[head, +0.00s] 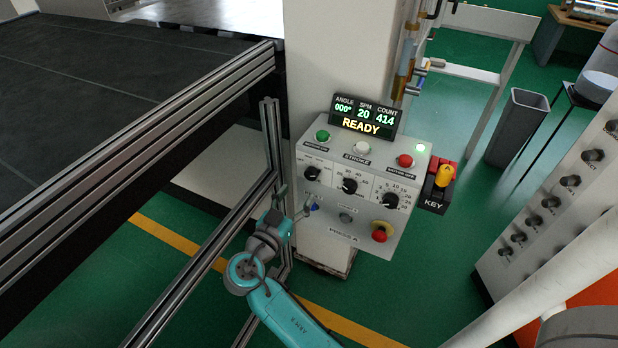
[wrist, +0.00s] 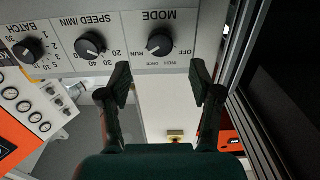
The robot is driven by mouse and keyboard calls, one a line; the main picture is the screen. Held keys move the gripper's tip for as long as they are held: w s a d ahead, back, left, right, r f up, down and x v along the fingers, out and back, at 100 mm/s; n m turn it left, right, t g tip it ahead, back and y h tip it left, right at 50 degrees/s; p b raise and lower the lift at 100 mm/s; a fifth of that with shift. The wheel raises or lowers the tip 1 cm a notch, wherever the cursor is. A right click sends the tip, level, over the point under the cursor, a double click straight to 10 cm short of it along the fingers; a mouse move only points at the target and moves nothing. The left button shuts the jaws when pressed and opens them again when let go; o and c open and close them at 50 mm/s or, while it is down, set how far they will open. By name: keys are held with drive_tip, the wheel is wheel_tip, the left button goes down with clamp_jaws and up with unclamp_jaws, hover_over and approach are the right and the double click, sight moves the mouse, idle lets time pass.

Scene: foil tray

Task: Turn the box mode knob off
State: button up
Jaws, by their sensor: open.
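The mode knob (wrist: 160,42) is a round black knob under the MODE label, which appears upside down in the wrist view. OFF, INCH, ONCE and RUN are printed around it. I cannot clearly tell which mark it points to. In the head view the mode knob (head: 312,173) is the leftmost of three black knobs on the grey control box (head: 350,238). My gripper (wrist: 161,78) is open and empty, its fingertips apart below the knob in the wrist view and not touching it. In the head view my gripper (head: 295,204) is at the box's left front.
The speed knob (wrist: 90,44) and batch knob (wrist: 27,50) sit beside the mode knob. The display (head: 365,119) reads READY. A metal rail frame (head: 272,140) stands close on the left.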

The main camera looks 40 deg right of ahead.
sight(310, 177)
drive_tip(key=x, duration=0.7)
drive_tip(key=shift+w+d, duration=0.1)
drive_tip(key=shift+d, duration=0.2)
drive_tip(key=c, duration=1.1)
